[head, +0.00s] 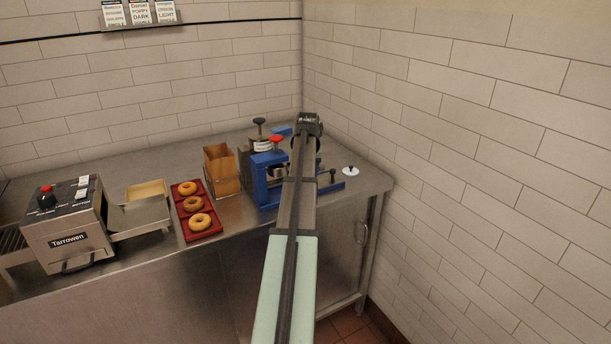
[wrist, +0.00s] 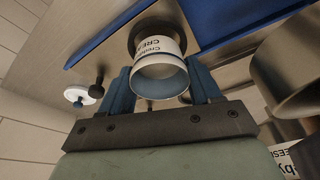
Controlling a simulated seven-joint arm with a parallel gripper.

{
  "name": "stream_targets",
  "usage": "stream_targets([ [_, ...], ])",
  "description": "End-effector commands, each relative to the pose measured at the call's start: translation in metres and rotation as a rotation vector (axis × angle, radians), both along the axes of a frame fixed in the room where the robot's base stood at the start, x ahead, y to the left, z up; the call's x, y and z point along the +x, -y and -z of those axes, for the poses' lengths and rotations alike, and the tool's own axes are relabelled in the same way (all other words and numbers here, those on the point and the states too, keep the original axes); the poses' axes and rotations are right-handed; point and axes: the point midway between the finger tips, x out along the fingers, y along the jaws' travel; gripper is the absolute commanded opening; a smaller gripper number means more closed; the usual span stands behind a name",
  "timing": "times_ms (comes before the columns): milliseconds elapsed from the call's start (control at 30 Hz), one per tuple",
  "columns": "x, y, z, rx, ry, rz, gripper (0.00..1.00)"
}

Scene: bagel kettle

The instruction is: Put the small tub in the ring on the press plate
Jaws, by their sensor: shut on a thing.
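The small tub (wrist: 160,78) is a pale cup with a white printed label and a blue-grey inside, seen from its open end in the wrist view. My gripper (wrist: 163,88) is shut on it, one blue finger on each side. A dark round rim (wrist: 136,38) shows behind the tub's far end. It may be the ring, but I cannot tell whether the tub is inside it or only in front of it. In the head view the blue press (head: 268,184) stands beside my arm, which hides my gripper and the tub.
A large metal cylinder (wrist: 295,62) and another labelled tub (wrist: 288,155) are close on the right in the wrist view.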

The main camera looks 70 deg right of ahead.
Motion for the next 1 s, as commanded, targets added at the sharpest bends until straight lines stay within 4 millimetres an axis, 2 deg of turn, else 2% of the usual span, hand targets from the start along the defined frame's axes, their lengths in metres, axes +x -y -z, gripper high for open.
stream_targets([
  [133,0.000,-0.001,0.016,0.001,0.000,0.000,0.28],
  [533,0.000,0.000,0.019,0.000,0.000,0.000,0.28],
  [567,0.000,0.000,0.018,0.000,0.000,0.000,0.66],
  [800,0.000,0.000,0.018,0.000,0.000,0.000,0.88],
  [1000,0.000,0.000,0.018,0.000,0.000,0.000,0.88],
])
